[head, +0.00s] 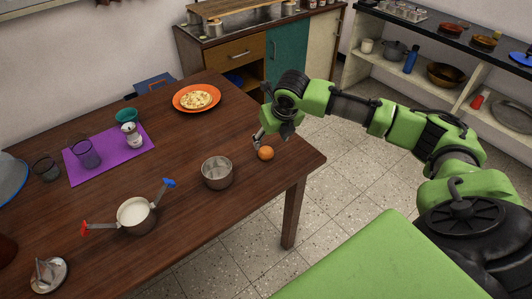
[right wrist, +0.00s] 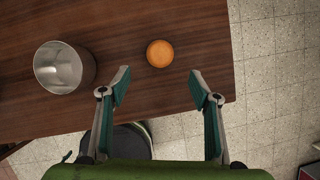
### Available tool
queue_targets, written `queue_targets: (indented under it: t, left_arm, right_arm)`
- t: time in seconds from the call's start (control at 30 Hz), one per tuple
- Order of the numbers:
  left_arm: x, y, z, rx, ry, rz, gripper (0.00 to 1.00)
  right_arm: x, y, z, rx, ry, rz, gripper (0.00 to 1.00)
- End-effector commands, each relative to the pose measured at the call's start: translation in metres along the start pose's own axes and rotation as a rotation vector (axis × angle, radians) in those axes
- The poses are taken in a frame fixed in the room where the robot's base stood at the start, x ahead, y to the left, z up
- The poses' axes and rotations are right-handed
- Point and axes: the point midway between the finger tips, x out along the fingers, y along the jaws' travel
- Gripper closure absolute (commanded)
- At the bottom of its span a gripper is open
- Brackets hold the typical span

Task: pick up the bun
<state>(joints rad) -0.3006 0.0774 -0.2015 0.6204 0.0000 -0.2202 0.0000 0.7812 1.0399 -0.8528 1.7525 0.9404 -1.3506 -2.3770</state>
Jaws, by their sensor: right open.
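The bun (head: 265,153) is a small round orange-brown thing on the dark wooden table, near its right edge. In the right wrist view the bun (right wrist: 160,53) lies just beyond the fingertips, roughly midway between them. My right gripper (head: 262,138) is at the table's right side, beside and above the bun. In the right wrist view the gripper (right wrist: 160,80) is open, its two fingers wide apart with nothing between them. My left gripper does not show.
A steel tumbler (head: 217,173) stands left of the bun, also in the wrist view (right wrist: 64,67). A pot (head: 136,215) with red and blue handles, an orange plate of food (head: 197,98) and a purple mat (head: 108,153) with cups are on the table (head: 180,140).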

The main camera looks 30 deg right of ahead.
Motion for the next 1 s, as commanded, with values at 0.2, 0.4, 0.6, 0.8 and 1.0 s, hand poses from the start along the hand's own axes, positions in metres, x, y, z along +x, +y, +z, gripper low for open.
queue_targets:
  t: [0.2,0.4,0.6,0.8,1.0]
  left_arm:
    - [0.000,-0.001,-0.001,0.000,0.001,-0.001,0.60]
    - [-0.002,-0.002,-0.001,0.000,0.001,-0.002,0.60]
    - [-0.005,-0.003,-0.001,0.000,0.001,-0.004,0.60]
    - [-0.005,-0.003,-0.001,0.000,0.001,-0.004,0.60]
    - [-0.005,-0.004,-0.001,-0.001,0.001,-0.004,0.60]
  right_arm:
    - [0.034,0.001,-0.001,0.001,0.001,0.000,0.43]
    - [0.048,0.000,-0.002,0.001,0.002,-0.001,0.43]
    - [0.078,0.000,-0.004,0.002,0.002,0.000,0.43]
    - [0.092,0.000,-0.004,-0.001,0.000,0.000,0.43]
    - [0.092,0.000,-0.004,-0.001,-0.001,0.000,0.43]
